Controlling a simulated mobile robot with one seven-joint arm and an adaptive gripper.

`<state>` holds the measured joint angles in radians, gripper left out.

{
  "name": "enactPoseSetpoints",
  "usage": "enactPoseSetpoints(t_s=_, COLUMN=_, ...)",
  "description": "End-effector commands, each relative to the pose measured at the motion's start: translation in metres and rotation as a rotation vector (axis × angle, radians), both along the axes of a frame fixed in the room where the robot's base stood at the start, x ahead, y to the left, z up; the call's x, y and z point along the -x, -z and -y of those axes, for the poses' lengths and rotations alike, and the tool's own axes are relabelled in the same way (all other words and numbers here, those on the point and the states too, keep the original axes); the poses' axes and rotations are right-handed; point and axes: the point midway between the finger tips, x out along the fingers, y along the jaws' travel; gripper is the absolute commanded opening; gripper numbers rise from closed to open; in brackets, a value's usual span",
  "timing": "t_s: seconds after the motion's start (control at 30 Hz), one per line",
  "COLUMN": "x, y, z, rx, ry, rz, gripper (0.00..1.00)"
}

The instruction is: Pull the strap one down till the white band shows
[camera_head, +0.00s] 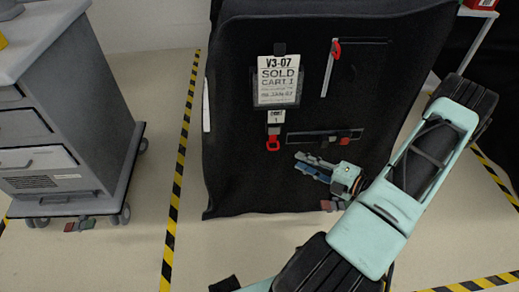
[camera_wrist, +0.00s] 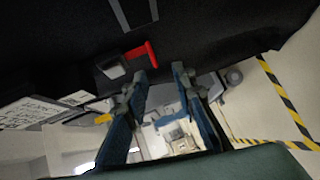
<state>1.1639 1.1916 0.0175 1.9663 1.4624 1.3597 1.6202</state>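The strap marked 1 hangs on the black cart cover below the SOLD label; its red loop (camera_head: 273,144) is at the bottom, under a white tag (camera_head: 276,117) with a 1. My gripper (camera_head: 303,163) is in front of the cover, below and right of this loop, apart from it, with fingers pointing left. In the wrist view my gripper (camera_wrist: 158,82) has its two fingers spread with nothing between them. A red pull (camera_wrist: 140,53) with a grey buckle lies beyond the fingertips there; I cannot tell which strap it belongs to.
Another red pull (camera_head: 336,50) sits on a slanted strip with a white band. A horizontal dark strap (camera_head: 318,137) with a red end is just above my gripper. The SOLD label (camera_head: 278,80) is above strap one. A grey drawer cart (camera_head: 80,110) stands left, beyond striped floor tape (camera_head: 180,165).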

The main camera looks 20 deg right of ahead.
Motion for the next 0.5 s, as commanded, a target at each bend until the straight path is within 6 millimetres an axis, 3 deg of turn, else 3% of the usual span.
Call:
enactPoseSetpoints(t_s=0.27, x=-0.014, y=-0.002, z=-0.02, rx=-0.098, ry=0.022, rz=0.012, gripper=0.24)
enactPoseSetpoints(t_s=0.5, x=-0.051, y=0.005, z=-0.042, rx=-0.096, ry=0.019, rz=0.012, gripper=0.24)
